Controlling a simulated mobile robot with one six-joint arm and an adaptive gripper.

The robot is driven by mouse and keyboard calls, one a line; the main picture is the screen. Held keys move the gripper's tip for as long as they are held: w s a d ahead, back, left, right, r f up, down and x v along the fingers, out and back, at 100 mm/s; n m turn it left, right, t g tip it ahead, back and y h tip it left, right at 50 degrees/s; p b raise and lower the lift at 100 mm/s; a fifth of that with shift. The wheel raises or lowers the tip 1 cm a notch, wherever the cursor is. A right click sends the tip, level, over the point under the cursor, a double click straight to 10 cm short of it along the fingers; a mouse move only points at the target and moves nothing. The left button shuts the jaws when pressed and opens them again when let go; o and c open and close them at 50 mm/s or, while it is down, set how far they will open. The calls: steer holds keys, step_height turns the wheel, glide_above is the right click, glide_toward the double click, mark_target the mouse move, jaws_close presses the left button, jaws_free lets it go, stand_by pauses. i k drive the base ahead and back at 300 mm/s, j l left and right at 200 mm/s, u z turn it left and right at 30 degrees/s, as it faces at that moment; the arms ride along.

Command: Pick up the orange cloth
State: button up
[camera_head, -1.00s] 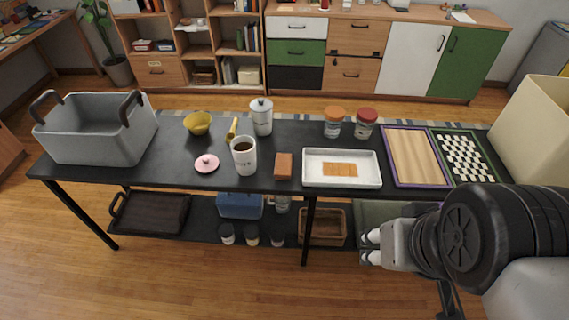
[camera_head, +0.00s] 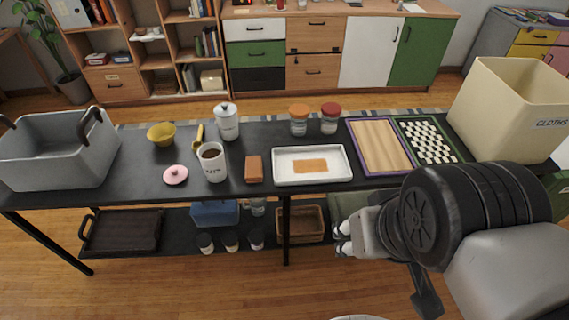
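A flat orange cloth (camera_head: 310,166) lies inside a white rectangular tray (camera_head: 283,180) on the black table. My gripper (camera_head: 343,238) is at the lower right, in front of the table and below the level of its top. Its pale fingertips point left and appear apart, with nothing seen between them. It is to the lower right of the cloth and not touching it. A cream bin (camera_head: 500,105) marked "CLOTHS" stands at the table's right end.
On the table are a grey basket (camera_head: 60,160), a mug (camera_head: 213,165), a brown block (camera_head: 253,170), two jars (camera_head: 329,120), a wooden board (camera_head: 380,145) and a checkered board (camera_head: 425,140). A lower shelf holds a wicker basket (camera_head: 303,225) and other items.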

mark_target(254, 165)
steer(key=i+j, duration=0.35)
steer(key=j, duration=0.15)
steer(key=i+j, duration=0.75)
steer(key=j, duration=0.3)
steer(key=i+l+z, duration=0.05)
